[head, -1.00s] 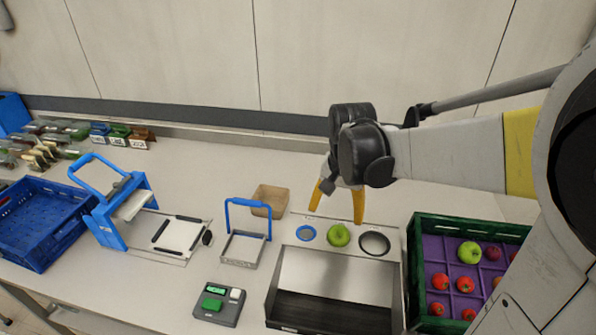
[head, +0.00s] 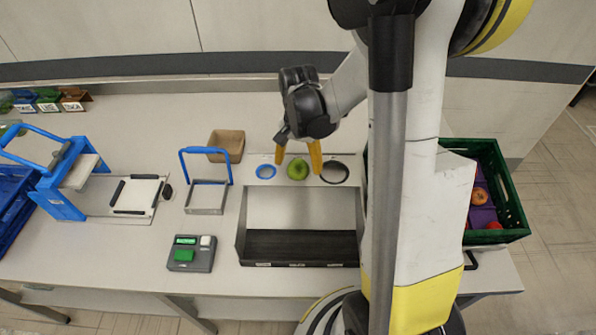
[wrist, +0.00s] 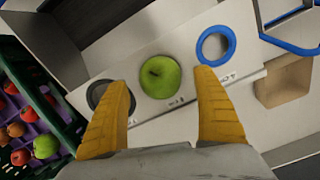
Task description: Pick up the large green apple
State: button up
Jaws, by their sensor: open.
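A green apple (head: 298,169) sits on the back ledge of the grey chute, between a blue ring and a dark round hole. It also shows in the wrist view (wrist: 160,77), just beyond my fingertips. My gripper (head: 298,160) is open, its two yellow fingers pointing down on either side of the apple in the head view. Another green apple (wrist: 46,147) lies in the green crate among red ones.
The green crate (head: 508,190) with a purple insert stands at the right. The blue ring (head: 266,171) and dark hole (head: 334,172) flank the apple. A blue-handled frame (head: 206,197), brown box (head: 226,146) and button box (head: 192,253) are to the left.

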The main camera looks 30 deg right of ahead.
jog(key=shift+f, duration=0.6)
jog(key=c, duration=1.5)
jog(key=shift+r, duration=0.15)
